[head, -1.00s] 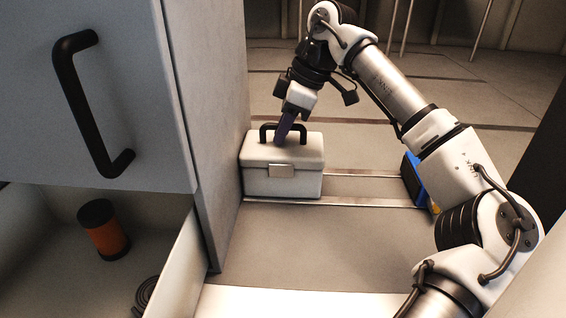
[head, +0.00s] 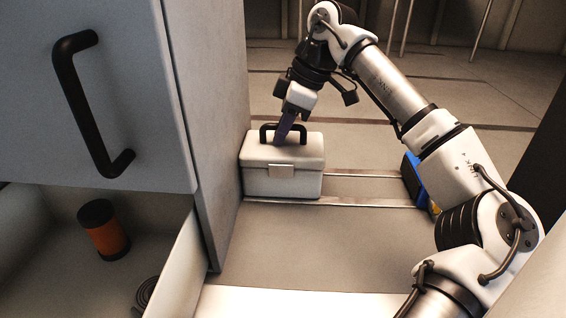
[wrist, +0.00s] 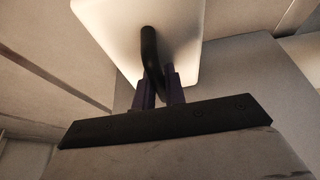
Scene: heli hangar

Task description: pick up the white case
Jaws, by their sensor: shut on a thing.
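The white case (head: 283,182) stands upright on the grey surface, close beside the cabinet side. It has a black handle (head: 268,132) on top and a pale latch on its front. My gripper (head: 284,136) reaches down from above, with its purple fingers at the handle. In the wrist view my gripper (wrist: 159,88) has its two fingers shut around the black handle (wrist: 150,50), with the white lid of the case (wrist: 110,30) beyond. The case rests on the surface, and the handle is partly hidden by the fingers.
A grey cabinet with a black bar handle (head: 85,105) stands at the left. Below it an open drawer (head: 185,262) holds an orange and black cylinder (head: 104,229) and a dark coil (head: 148,292). A blue and yellow object (head: 413,178) lies right of the case, partly behind my arm.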

